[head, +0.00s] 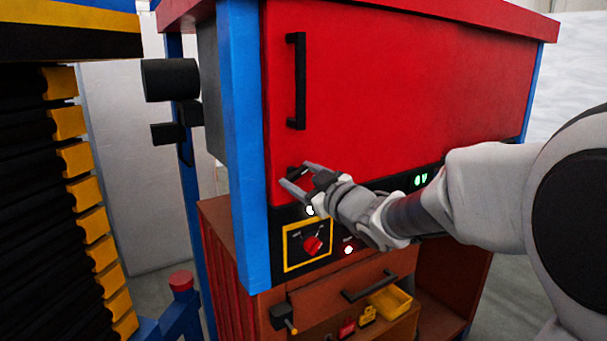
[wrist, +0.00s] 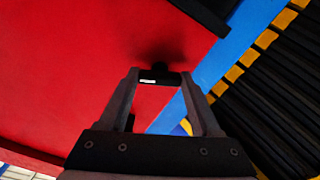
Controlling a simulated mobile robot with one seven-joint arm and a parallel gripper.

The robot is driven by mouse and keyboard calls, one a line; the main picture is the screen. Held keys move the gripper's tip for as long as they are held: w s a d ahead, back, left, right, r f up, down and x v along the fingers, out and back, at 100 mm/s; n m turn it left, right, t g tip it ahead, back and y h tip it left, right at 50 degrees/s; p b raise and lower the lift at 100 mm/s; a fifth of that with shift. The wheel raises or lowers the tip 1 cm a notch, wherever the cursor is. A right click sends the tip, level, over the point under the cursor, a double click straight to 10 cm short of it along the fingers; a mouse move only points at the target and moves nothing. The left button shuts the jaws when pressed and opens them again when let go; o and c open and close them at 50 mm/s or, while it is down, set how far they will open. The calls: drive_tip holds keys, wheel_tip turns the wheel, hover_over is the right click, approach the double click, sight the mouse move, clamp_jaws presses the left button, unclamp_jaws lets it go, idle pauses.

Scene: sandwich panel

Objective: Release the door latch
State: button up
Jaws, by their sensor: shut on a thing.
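The red door (head: 400,90) of the cabinet fills the upper middle of the head view and has a black vertical handle (head: 296,80) near its left edge. The door latch, a small black piece with a white mark, sits low on the door's left edge. It shows between my fingertips in the wrist view (wrist: 160,80). My gripper (head: 295,174) is at the latch, with its fingers on either side of it, shut on it. In the head view the fingers partly hide the latch. The door appears shut.
A blue post (head: 243,150) borders the door at left. Below are a control panel with a red rotary switch (head: 312,245) and a brown drawer (head: 330,308) with a handle. A yellow-and-black rack (head: 75,150) stands at far left.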

drive_tip(key=m+p, duration=0.2)
drive_tip(key=m, duration=0.2)
drive_tip(key=shift+m, duration=0.4)
idle(0.4)
drive_tip(key=o, duration=1.4)
drive_tip(key=shift+s+d, duration=0.1)
drive_tip(key=b+v, duration=0.1)
drive_tip(key=v, duration=1.6)
drive_tip(key=shift+s+d, duration=0.1)
